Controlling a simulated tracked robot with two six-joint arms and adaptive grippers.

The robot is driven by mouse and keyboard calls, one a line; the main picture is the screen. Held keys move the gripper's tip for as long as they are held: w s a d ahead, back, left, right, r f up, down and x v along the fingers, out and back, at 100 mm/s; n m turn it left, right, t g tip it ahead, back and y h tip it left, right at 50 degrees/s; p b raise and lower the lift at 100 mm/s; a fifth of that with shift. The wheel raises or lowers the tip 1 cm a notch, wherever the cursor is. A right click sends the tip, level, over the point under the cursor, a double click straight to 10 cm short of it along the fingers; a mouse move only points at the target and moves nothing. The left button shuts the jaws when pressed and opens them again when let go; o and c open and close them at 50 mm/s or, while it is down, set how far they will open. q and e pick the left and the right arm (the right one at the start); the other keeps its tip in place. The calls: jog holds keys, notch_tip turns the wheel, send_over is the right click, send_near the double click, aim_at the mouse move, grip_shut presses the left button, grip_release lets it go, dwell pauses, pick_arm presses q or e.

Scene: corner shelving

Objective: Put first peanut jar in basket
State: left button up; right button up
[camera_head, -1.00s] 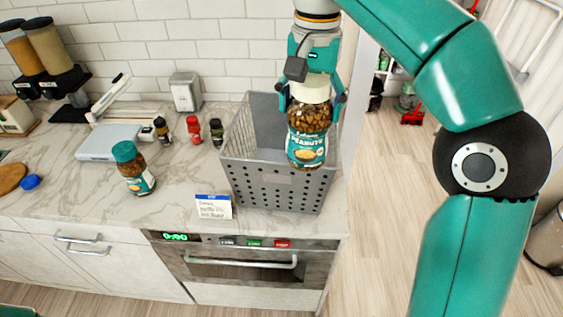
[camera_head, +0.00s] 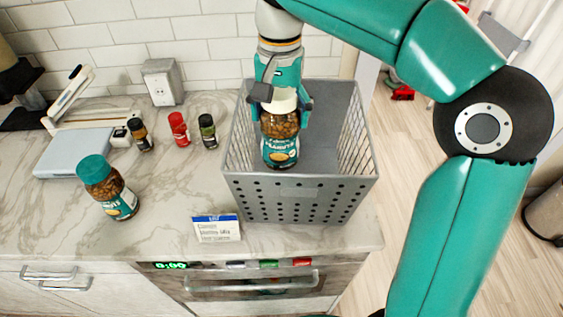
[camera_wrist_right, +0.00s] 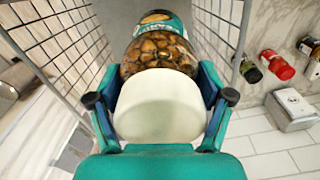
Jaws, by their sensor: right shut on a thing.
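A peanut jar (camera_head: 281,141) with a white lid and teal label is held upright by my right gripper (camera_head: 281,106), which is shut around its lid. The jar is inside the grey basket (camera_head: 300,205), toward its left side. In the right wrist view the jar (camera_wrist_right: 158,52) shows beyond the fingers of my right gripper (camera_wrist_right: 160,105), with basket walls on both sides. I cannot tell whether the jar's base touches the basket floor. A second peanut jar (camera_head: 108,188) with a teal lid stands on the counter left of the basket. My left gripper is not in view.
Small spice jars, one black (camera_head: 139,134), one red (camera_head: 179,129) and one dark green (camera_head: 208,131), stand behind and left of the basket. A note card (camera_head: 216,228) stands before it. A white scale (camera_head: 75,153) is at the left. The basket's right side is free.

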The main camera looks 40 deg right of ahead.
aim_at(280, 161)
notch_tip(280, 161, down, 10)
jog(key=shift+w+r, duration=0.1)
jog(key=shift+r, duration=0.1)
jog(key=shift+f, duration=1.8)
jog(key=shift+f+b, duration=0.15)
jog(key=shift+b, duration=0.15)
jog(key=o, duration=1.6)
notch_tip(280, 161, up, 12)
jog(key=shift+r+p, duration=0.15)
jog(key=shift+p, duration=0.2)
jog(key=shift+s, duration=0.2)
